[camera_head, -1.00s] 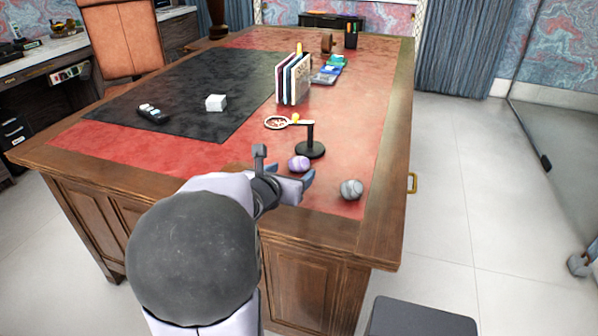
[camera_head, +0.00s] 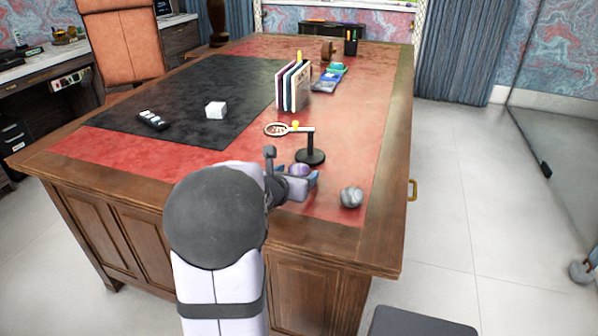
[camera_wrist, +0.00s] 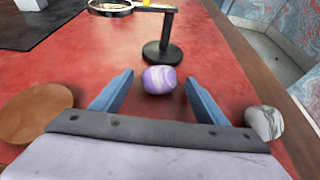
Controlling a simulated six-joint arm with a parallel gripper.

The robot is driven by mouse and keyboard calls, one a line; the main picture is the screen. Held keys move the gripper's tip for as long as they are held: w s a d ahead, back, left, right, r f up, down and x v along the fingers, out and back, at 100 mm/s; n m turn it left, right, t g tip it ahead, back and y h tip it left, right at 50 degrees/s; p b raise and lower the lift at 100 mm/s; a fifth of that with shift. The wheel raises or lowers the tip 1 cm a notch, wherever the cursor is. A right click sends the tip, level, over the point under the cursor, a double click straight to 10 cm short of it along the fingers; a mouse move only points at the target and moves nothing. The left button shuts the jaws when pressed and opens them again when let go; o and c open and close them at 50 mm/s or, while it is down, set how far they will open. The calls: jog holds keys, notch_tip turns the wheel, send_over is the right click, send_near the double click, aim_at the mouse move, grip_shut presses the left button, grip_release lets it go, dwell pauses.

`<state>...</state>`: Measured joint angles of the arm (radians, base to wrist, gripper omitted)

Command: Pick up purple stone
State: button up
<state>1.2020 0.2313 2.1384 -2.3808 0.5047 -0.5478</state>
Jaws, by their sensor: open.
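The purple stone (camera_wrist: 159,79) is a rounded, white-veined purple lump on the red leather desk top. In the wrist view it lies between and just beyond the tips of my open gripper (camera_wrist: 160,84), with no contact visible. In the head view the purple stone (camera_head: 299,170) shows partly behind my gripper (camera_head: 302,176), whose blue fingers sit low around it. The stone's lower part is hidden there.
A black stand (camera_head: 309,156) with a magnifier (camera_head: 279,129) stands just behind the stone. A grey marbled stone (camera_head: 351,197) lies to the right, near the desk edge. A round brown disc (camera_wrist: 36,112) is at left. Upright books (camera_head: 293,86) stand farther back.

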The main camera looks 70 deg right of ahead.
jog(key=shift+d+f, duration=0.15)
jog(key=shift+d, duration=0.25)
jog(key=c, duration=1.2)
